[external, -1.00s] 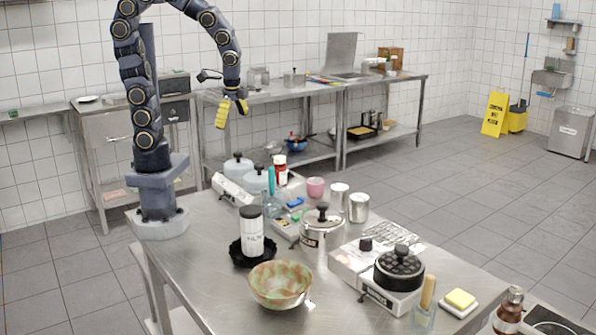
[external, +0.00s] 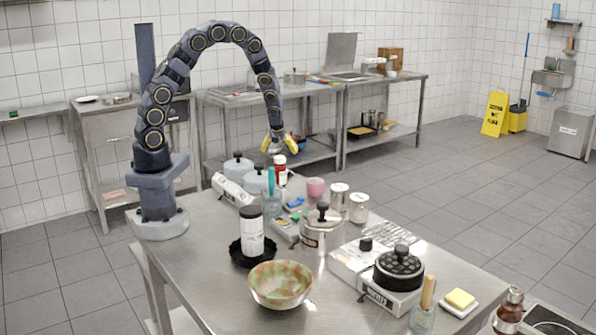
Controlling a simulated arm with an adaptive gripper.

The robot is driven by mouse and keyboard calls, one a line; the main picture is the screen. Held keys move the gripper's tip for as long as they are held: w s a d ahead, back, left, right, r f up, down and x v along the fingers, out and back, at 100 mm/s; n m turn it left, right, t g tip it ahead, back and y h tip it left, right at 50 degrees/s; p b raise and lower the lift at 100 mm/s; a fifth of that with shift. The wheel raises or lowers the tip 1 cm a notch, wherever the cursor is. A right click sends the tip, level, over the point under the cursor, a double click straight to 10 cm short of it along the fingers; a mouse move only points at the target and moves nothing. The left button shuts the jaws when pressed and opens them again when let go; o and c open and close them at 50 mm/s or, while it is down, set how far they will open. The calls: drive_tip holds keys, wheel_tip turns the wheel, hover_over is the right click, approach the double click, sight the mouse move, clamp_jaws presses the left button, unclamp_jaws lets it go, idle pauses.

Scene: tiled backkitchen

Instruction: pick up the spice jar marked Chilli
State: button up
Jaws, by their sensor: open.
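No label reading Chilli is legible at this distance, so I cannot tell for sure which container is the Chilli jar. A small red jar with a white band (external: 281,169) stands upright toward the back of the steel table. My gripper (external: 279,147) points down just above this red jar in the picture, its yellow fingertips spread apart with nothing seen between them. Whether the fingertips are directly over the jar or behind it in depth is unclear. Two lidded canisters (external: 339,196) stand further right; their labels are unreadable too.
A black-lidded white container (external: 251,232), a steel pot (external: 322,230) and a patterned bowl (external: 280,284) stand nearer. The table's near left is clear.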

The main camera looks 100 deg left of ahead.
sight(280, 157)
drive_tip(key=x, duration=0.5)
drive_tip(key=shift+f, duration=0.15)
drive_tip(key=c, duration=1.2)
